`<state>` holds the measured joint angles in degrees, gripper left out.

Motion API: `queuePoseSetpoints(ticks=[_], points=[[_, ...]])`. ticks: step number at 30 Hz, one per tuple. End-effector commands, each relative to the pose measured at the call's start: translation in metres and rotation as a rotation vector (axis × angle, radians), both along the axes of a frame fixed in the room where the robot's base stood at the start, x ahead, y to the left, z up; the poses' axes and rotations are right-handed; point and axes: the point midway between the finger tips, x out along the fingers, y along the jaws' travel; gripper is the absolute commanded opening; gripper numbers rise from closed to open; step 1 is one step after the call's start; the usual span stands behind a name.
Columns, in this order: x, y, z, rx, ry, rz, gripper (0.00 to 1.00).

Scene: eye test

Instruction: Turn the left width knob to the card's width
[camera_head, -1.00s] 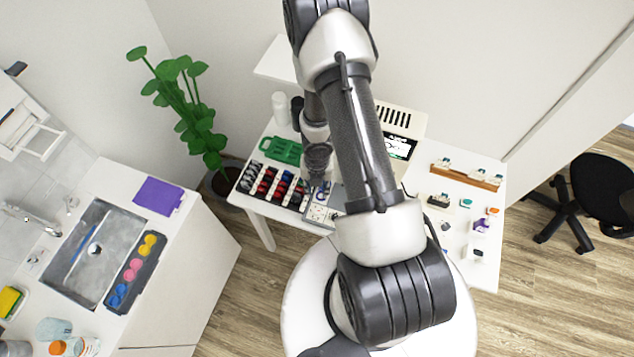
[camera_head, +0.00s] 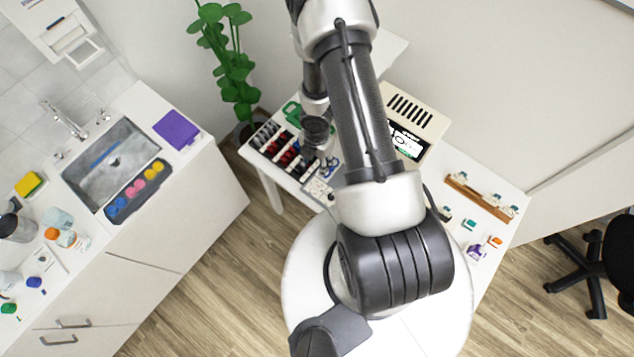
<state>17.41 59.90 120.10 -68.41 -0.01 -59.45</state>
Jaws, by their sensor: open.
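My gripper (camera_head: 319,146) hangs over the white desk (camera_head: 491,283), at the end of my dark wrist. Its fingers are small and partly hidden by my arm. A small blue and grey object (camera_head: 331,168) lies just below and right of it; I cannot tell whether they touch. No width knob can be made out at this size. A cream device (camera_head: 418,110) with slots has a lit screen (camera_head: 405,143) with black and white marks. I cannot read a width there, and no separate card is clear.
A rack (camera_head: 275,148) of dark and red pieces and a green case (camera_head: 292,113) are left of my gripper. A wooden strip (camera_head: 480,199) with small items is on the right. A potted plant (camera_head: 235,65) stands behind. A sink (camera_head: 112,165) is at left.

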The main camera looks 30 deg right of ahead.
Motion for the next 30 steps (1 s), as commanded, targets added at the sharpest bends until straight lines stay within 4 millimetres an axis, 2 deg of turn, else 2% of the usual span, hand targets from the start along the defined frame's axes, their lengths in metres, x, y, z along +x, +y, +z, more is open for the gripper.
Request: queuePoseSetpoints(ticks=[8,30], points=[[0.0,0.0,-0.028,0.0,0.0,0.003,0.41],[0.0,0.0,-0.133,0.0,0.0,0.004,0.41]])
